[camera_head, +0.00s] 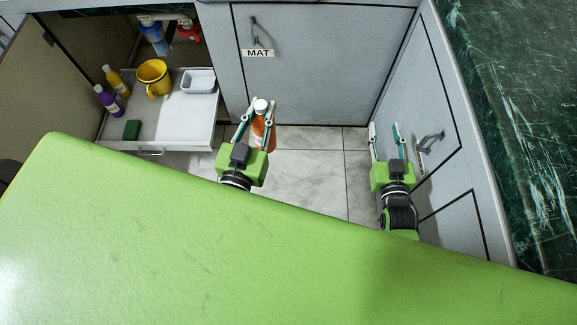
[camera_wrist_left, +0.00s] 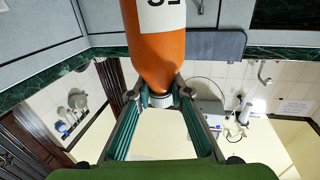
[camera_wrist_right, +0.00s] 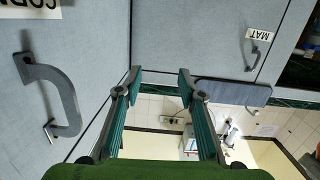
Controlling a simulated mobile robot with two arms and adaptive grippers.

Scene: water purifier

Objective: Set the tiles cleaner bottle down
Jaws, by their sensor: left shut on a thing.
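The tiles cleaner bottle (camera_head: 259,128) is orange with a white cap. My left gripper (camera_head: 261,112) is shut on it near the cap, in front of the grey cabinet front and just right of the pulled-out drawer. In the left wrist view the orange bottle (camera_wrist_left: 160,45) shows a partly cut-off label, and the gripper's fingertips (camera_wrist_left: 160,97) clasp its neck. Whether its base touches the floor I cannot tell. My right gripper (camera_head: 384,128) is open and empty beside the right cabinet door; its parted fingers also show in the right wrist view (camera_wrist_right: 158,85).
The drawer (camera_head: 185,125) holds a yellow mug (camera_head: 154,77), a white tray (camera_head: 199,81), a green sponge (camera_head: 132,129), and yellow (camera_head: 117,82) and purple (camera_head: 108,101) bottles. Its front right area is bare. The tiled floor (camera_head: 315,170) between my grippers is clear. A door handle (camera_head: 430,143) is near my right gripper.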

